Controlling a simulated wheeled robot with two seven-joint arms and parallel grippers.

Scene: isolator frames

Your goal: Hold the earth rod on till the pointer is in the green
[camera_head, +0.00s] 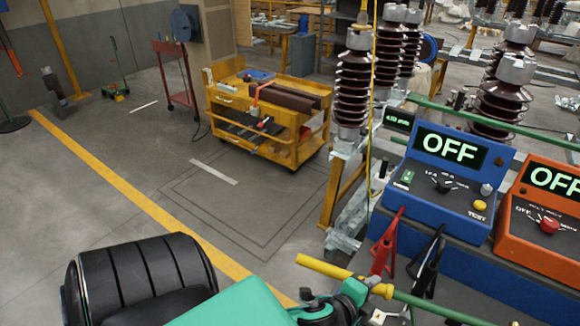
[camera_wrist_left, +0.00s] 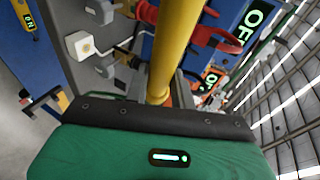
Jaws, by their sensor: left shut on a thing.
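The earth rod (camera_head: 325,269) has a yellow grip and a green shaft (camera_head: 435,309) that runs out toward the lower right. My left gripper (camera_head: 352,296) is shut on it; the jaws partly hide the rod. In the left wrist view the yellow rod (camera_wrist_left: 176,45) rises from between the dark jaws. The rod's far end and what it touches are not in view. A blue instrument (camera_head: 448,172) shows OFF above a small dial. An orange instrument (camera_head: 545,205) beside it also shows OFF. I cannot make out a pointer in a green band. My right gripper is not in view.
Red (camera_head: 386,245) and black (camera_head: 428,262) clamps hang at the bench's near edge. Brown ribbed insulators (camera_head: 353,85) stand behind the instruments. A yellow trolley (camera_head: 222,100) stands farther back. The floor (camera_head: 240,215) left of the bench is clear.

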